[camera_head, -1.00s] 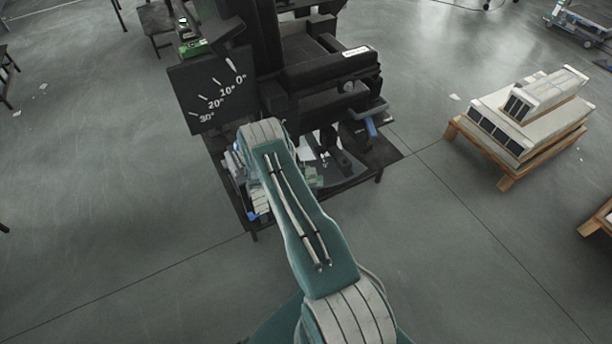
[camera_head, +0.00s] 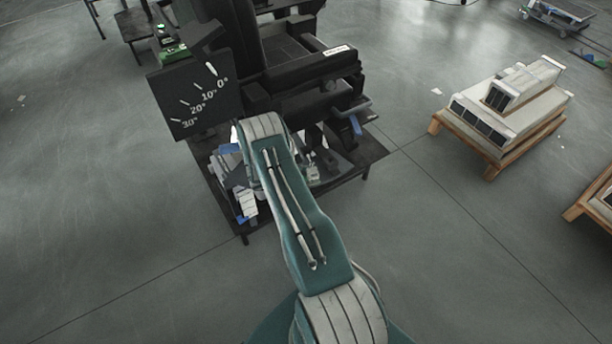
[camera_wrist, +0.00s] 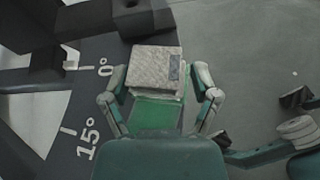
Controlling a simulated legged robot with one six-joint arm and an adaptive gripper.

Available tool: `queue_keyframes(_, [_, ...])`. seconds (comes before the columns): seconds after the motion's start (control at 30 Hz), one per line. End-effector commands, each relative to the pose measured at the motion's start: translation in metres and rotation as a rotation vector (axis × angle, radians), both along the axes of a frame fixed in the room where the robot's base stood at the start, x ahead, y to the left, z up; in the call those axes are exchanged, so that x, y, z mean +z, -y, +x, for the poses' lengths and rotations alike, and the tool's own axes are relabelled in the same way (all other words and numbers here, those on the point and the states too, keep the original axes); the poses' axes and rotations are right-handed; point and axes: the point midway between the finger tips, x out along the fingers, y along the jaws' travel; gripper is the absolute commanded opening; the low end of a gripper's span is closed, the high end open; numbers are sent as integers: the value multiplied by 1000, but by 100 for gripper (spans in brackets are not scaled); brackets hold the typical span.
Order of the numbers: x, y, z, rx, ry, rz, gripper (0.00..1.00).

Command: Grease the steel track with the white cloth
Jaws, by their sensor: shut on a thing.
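My gripper (camera_wrist: 160,76) is in the wrist view, its two fingers on either side of a whitish, quilted folded cloth (camera_wrist: 153,64) with a small dark patch. It is shut on the cloth, which sits over a green part between the fingers. A dark surface with white 0° and 15° marks lies below and to the left. A pale curved band (camera_wrist: 28,108) beside these marks may be the steel track; I cannot tell for sure. In the head view my arm hides the gripper and cloth.
A black machine with an angle board (camera_head: 197,95) stands on a dark low table (camera_head: 357,163). A dark block (camera_wrist: 146,18) lies just beyond the cloth. Pallets with pale blocks (camera_head: 510,108) stand at right. Open floor surrounds the table.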

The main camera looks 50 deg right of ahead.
Motion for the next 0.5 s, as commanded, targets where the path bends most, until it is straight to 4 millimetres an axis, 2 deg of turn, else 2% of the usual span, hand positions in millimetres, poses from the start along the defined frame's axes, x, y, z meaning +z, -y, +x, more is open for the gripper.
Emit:
queue_keyframes(0.2, [1,5,-4,1,1,-1,33])
queue_keyframes(0.5, [0,-7,7,1,2,-2,33])
